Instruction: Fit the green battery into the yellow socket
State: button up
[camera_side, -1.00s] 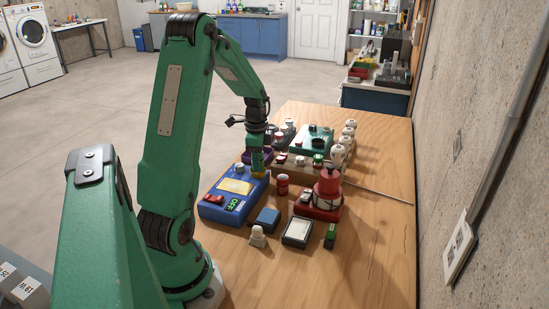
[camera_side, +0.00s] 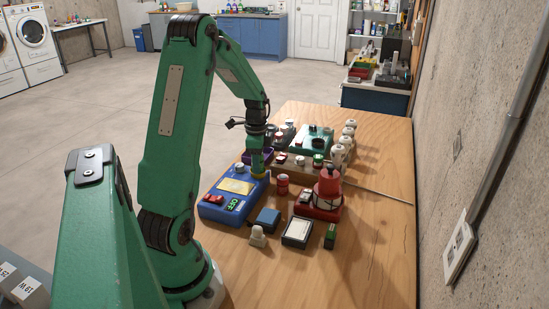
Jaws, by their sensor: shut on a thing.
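My gripper (camera_side: 257,159) points straight down over the far right corner of the blue panel (camera_side: 211,212). It is shut on the green battery (camera_side: 257,164), which is small here and mostly hidden by the jaws. The yellow socket (camera_side: 258,177) is directly below, on the blue panel. The battery's lower end is at the socket, but I cannot tell how deep it sits. A small green display and red switch are on the panel's near side.
A red base with a red cylinder (camera_side: 327,185) stands to the right. A brown holder (camera_side: 294,169) with several small parts lies behind. A red can (camera_side: 282,184), a blue box (camera_side: 267,218), a grey-framed tray (camera_side: 298,232) and a green-and-black block (camera_side: 330,236) stand nearby. The table's near right is clear.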

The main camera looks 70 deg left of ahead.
jog(key=shift+r, duration=0.7)
jog(key=shift+f, duration=0.8)
dwell(1.2)
jog(key=o, duration=0.8)
jog(key=shift+c, duration=0.2)
jog(key=shift+r, duration=0.1)
jog(key=shift+r, duration=5.4)
